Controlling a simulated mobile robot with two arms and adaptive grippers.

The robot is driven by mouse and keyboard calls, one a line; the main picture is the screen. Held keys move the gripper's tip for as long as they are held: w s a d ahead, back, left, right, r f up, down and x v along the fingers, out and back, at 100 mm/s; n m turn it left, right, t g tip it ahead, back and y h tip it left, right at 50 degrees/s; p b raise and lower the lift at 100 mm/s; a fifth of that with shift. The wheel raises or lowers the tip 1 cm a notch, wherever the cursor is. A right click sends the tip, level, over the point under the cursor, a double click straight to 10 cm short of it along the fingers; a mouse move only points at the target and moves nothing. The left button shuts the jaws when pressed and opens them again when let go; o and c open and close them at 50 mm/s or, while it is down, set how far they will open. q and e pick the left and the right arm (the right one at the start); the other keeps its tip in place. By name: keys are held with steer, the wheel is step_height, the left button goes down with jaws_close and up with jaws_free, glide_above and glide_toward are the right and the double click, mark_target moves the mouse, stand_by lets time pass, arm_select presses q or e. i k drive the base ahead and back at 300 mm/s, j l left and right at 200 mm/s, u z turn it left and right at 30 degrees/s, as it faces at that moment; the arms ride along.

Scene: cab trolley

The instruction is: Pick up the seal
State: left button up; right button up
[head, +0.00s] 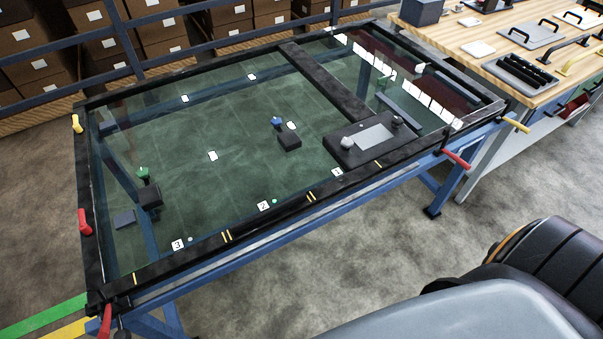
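I cannot tell for certain which thing is the seal. A long black strip (325,80) crosses the glass panel (235,110) from the back edge toward a black plate with a light grey centre (372,139). A black border (260,225) also runs around the panel. Neither of my grippers is in view. Nothing is seen holding the strip or the border.
Black blocks (289,141) (150,195), a blue knob (277,122) and a green knob (143,172) stand on the glass. Red (84,222) and yellow (77,124) handles line the blue trolley's edges (330,205). A wooden workbench (480,48) stands right.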

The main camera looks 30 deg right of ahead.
mark_target(500, 63)
steer(key=z, duration=1)
steer(key=i+l+z, duration=0.3)
steer(key=l, duration=0.15)
steer(key=i+l+z, duration=0.1)
steer(key=l+z, duration=0.2)
steer(key=l, duration=0.15)
steer(key=i+l+z, duration=0.35)
steer(key=k+l, duration=0.05)
steer(key=k, duration=0.05)
